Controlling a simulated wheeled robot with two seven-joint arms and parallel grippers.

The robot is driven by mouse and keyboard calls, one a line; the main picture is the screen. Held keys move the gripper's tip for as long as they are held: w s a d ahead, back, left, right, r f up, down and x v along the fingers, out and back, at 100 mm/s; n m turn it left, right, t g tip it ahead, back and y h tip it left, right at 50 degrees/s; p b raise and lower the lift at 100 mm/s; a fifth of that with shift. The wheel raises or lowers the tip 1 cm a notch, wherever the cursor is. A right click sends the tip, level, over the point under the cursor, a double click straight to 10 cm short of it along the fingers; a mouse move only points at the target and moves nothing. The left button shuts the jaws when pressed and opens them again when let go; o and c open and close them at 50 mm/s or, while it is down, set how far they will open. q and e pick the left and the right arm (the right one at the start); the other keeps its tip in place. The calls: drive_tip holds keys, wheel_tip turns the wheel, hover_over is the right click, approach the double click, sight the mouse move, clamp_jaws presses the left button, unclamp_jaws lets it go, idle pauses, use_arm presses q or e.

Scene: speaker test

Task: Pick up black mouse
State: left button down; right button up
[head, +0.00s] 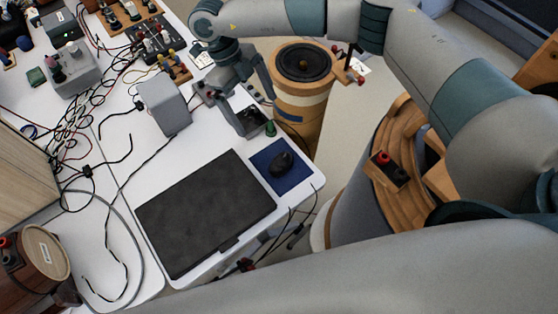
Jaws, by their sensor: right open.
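The black mouse (281,164) lies on a blue mouse pad (296,182) near the right front corner of the white table (190,158). My right gripper (256,110) hangs over the table behind the mouse, up and to the left of it in the head view. Its fingers are spread and point down, with a gap to the mouse. I see nothing clearly held between them. The mouse is in plain view. My left gripper is not in view.
A closed black laptop (205,212) lies left of the pad. A grey box (163,104) and a small dark green object (270,129) stand behind. A round speaker (303,68) stands beyond the table's right edge. Cables and devices crowd the left side.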

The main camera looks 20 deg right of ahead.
use_arm(q)
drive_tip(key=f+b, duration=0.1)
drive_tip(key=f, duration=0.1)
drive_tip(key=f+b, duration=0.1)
drive_tip(key=b, duration=0.1)
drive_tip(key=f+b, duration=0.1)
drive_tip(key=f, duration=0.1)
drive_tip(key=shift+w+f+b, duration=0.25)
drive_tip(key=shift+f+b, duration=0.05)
drive_tip(key=shift+b, duration=0.1)
use_arm(e)
drive_tip(key=f, duration=0.5)
drive_tip(key=shift+w+f, duration=0.25)
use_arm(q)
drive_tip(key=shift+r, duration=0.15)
use_arm(e)
drive_tip(key=p, duration=0.5)
hover_over(277, 160)
drive_tip(key=w+a, duration=0.2)
drive_tip(key=f, duration=1)
drive_tip(key=shift+d, duration=0.2)
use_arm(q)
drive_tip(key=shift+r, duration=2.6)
use_arm(e)
drive_tip(key=shift+s+d+f, duration=0.1)
drive_tip(key=shift+s+f, duration=0.05)
drive_tip(key=shift+f, duration=0.45)
use_arm(q)
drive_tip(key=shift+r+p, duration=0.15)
drive_tip(key=shift+p, duration=0.25)
